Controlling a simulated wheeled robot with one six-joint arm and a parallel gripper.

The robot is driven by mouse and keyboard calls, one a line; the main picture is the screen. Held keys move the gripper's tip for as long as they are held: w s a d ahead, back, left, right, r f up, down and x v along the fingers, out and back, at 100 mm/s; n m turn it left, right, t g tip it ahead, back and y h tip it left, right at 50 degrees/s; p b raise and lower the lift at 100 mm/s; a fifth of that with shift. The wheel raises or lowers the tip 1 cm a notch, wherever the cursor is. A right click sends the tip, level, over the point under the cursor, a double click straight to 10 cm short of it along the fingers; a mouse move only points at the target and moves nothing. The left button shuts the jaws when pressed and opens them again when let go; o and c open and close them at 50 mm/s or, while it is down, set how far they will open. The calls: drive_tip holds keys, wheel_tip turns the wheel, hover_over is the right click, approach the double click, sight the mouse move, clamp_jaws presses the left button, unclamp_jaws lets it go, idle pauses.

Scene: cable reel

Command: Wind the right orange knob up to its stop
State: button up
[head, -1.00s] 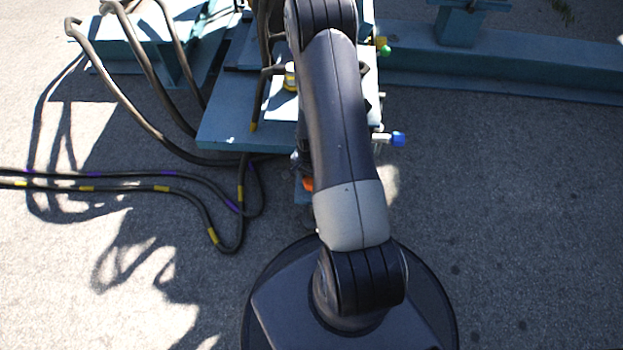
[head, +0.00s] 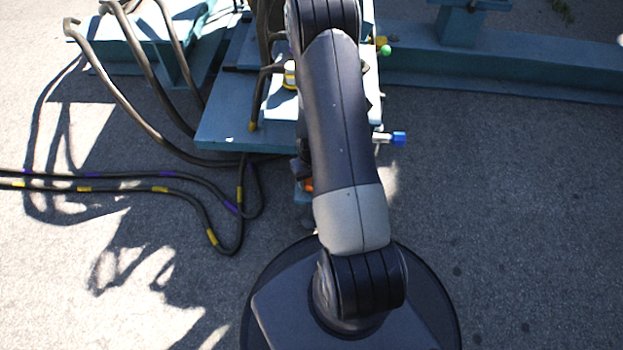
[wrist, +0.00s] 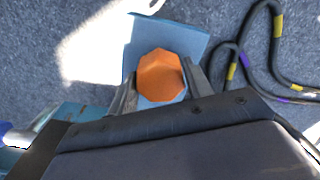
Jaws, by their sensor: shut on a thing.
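The orange knob (wrist: 161,76) is a faceted disc on a blue-green plate (wrist: 190,38), seen face-on in the wrist view. My gripper (wrist: 160,82) has one finger on each side of it and is shut on it. In the head view only a small orange piece of the knob (head: 308,187) shows at the left edge of my arm. My arm hides the rest of it and the gripper there. I cannot tell the knob's turn angle from a mark.
A blue-capped fitting (head: 398,139) and a green one (head: 385,50) stick out on the right of the blue-green stand (head: 225,128). A yellow-banded jar (head: 290,76) stands on it. Dark cables (head: 120,174) with yellow and purple bands lie left. The ground on the right is clear.

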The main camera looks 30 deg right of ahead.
drive_tip(key=n, duration=0.6)
drive_tip(key=shift+w+b, duration=0.1)
drive_tip(key=shift+b, duration=0.2)
drive_tip(key=n, duration=0.5)
drive_tip(key=shift+n, duration=0.4)
drive_tip(key=o, duration=0.9)
drive_tip(key=shift+r, duration=0.15)
wheel_tip(320, 180, up, 11)
drive_tip(key=p, duration=0.4)
drive_tip(key=shift+f, duration=0.2)
wheel_tip(320, 180, down, 11)
drive_tip(key=b, duration=0.4)
drive_tip(key=shift+f, duration=0.1)
